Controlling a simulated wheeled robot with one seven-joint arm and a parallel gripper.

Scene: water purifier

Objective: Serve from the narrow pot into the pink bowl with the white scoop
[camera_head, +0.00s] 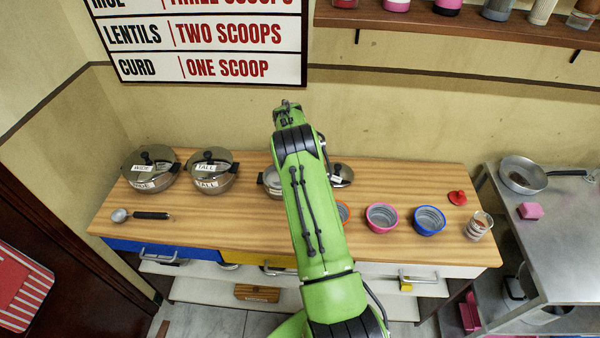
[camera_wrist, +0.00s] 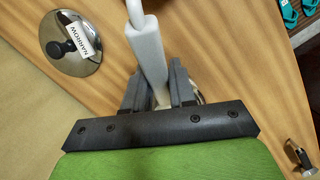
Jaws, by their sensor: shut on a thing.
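My gripper (camera_wrist: 160,88) is shut on the white handle (camera_wrist: 146,48) of what looks like the white scoop. The scoop's head is not clearly visible. In the head view my arm hides the gripper. A steel pot (camera_head: 269,182), partly hidden behind my arm, stands at the counter's middle; its label cannot be read. A steel lid with a black knob, labelled NARROW (camera_wrist: 74,45), lies on the counter; it also shows right of my arm in the head view (camera_head: 343,173). The pink bowl (camera_head: 381,219) stands right of my arm.
Lidded pots labelled WIDE (camera_head: 150,172) and TALL (camera_head: 212,170) stand at left, behind a black-handled ladle (camera_head: 150,215). A blue bowl (camera_head: 429,221) and a glass (camera_head: 478,227) stand right of the pink bowl. An orange-rimmed bowl (camera_head: 343,213) is partly hidden by my arm.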

